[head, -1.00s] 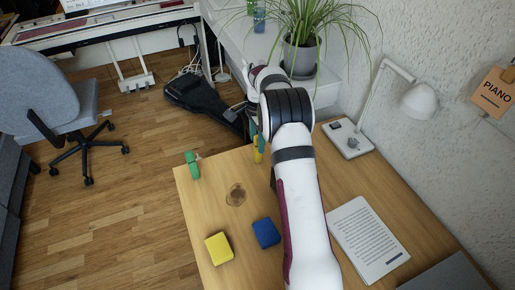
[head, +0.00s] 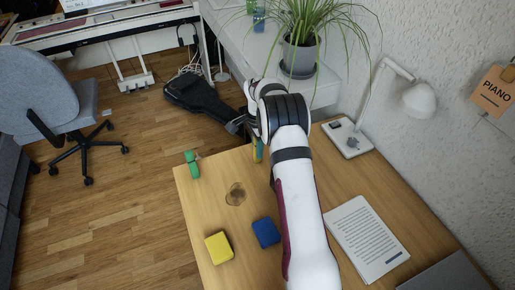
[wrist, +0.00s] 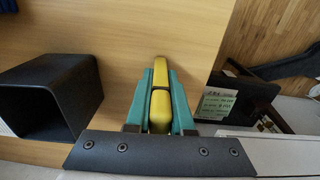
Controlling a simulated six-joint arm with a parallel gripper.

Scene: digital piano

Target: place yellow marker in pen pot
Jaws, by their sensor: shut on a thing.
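My gripper (wrist: 161,95) has green fingers shut on the yellow marker (wrist: 160,107), which lies between them in the wrist view. A black, square-mouthed pot (wrist: 92,87), apparently the pen pot, stands left of my gripper in the wrist view, apart from the marker. Its dark mouth is open, and its inside is too dark to read. I cannot see the pot in the head view, where my arm covers that area.
A lamp (head: 350,138) stands at the right. A potted plant (head: 299,57) stands beyond.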

